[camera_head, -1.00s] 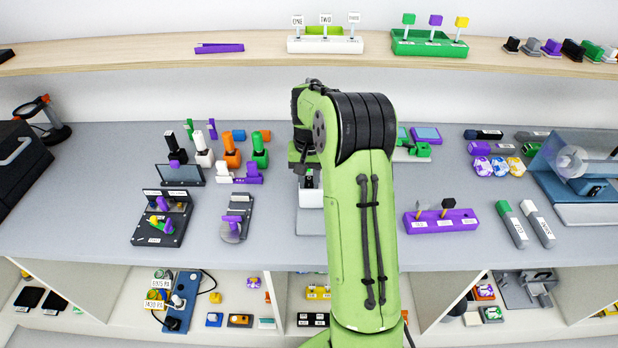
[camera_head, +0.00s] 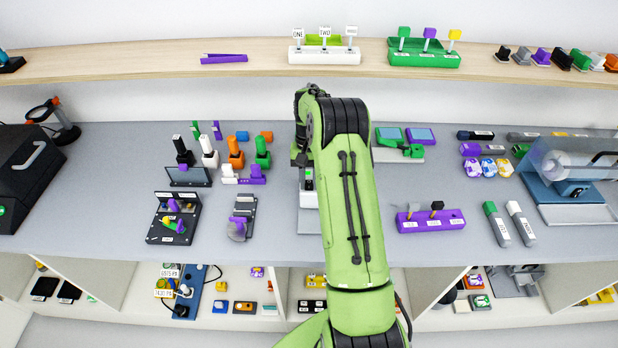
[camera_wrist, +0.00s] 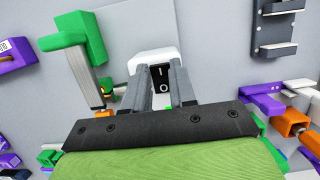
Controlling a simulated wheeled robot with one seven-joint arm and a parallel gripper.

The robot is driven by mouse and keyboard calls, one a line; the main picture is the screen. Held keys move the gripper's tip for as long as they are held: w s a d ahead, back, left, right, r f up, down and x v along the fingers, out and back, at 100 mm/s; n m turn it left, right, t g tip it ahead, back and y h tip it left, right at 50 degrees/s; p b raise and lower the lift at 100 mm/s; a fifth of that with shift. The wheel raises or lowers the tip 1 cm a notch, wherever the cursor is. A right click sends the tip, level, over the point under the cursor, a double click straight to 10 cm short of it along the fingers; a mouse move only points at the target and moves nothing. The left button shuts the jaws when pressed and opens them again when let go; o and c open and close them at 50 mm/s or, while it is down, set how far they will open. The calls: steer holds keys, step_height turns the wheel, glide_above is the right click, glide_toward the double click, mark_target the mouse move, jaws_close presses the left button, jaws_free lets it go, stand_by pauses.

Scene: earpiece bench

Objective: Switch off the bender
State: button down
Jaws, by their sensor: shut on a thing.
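A white housing (camera_wrist: 152,57) with a black rocker switch (camera_wrist: 160,80) marked I and O shows in the wrist view, at the edge of a light grey plate (camera_wrist: 140,25). A small green light (camera_wrist: 168,108) shows by the switch. In the head view the switch with its green patch (camera_head: 308,184) shows just left of my arm. My gripper (camera_wrist: 160,75) has a finger on each side of the switch and is shut on the white housing. No name label shows on this device. Which side of the rocker is pressed I cannot tell. My arm hides much of it.
A green stand with a grey lever (camera_wrist: 80,50) is close beside my gripper. A grey bracket (camera_head: 242,217) lies at left; bare bench lies between.

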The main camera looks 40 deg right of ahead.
steer(key=c, duration=0.9)
jaws_free()
steer(key=p+v, duration=0.3)
steer(key=v, duration=1.3)
steer(key=shift+f, duration=0.1)
